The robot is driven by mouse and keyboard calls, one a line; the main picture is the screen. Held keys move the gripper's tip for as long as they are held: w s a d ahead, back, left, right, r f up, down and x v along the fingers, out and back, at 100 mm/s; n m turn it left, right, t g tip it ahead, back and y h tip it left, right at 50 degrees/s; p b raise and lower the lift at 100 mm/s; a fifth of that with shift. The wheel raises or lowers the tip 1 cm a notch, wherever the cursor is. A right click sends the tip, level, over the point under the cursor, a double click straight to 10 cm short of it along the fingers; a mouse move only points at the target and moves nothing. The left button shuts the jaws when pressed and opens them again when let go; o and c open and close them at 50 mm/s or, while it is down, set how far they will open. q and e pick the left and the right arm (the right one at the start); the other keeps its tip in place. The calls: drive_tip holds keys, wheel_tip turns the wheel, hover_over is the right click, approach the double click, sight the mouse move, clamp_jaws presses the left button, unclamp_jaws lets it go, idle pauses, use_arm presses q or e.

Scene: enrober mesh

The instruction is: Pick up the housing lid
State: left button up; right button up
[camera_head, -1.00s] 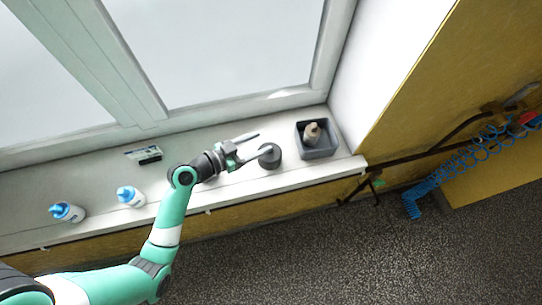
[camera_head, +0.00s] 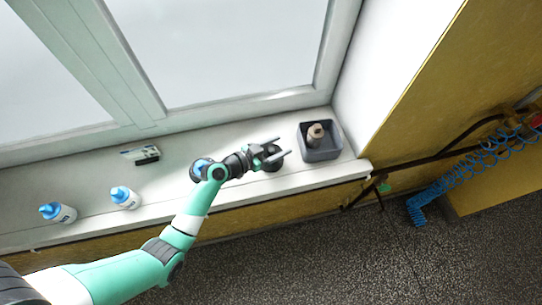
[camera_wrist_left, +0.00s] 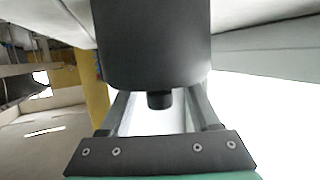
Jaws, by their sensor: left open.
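A dark grey round piece that looks like the housing lid (camera_head: 271,165) sits on the white window sill, partly covered by my left gripper (camera_head: 283,148). The gripper is open, its two fingers pointing right across the lid. In the left wrist view the lid (camera_wrist_left: 150,45) is a large dark cylinder with a small knob (camera_wrist_left: 159,99) towards the gripper. The cylinder hides the fingertips. I cannot tell whether the fingers touch it. My right gripper is not in view.
A grey bin (camera_head: 322,154) with a brownish bottle-like part (camera_head: 315,134) stands right of the lid. Two blue-capped white bottles (camera_head: 125,197) (camera_head: 58,212) and a small dark block (camera_head: 147,160) by a card are left. A blue shape (camera_head: 201,167) shows behind my arm. The sill edge drops to the floor.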

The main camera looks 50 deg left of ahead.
use_arm(q)
clamp_jaws()
drive_tip(key=shift+r, duration=0.15)
idle(0.4)
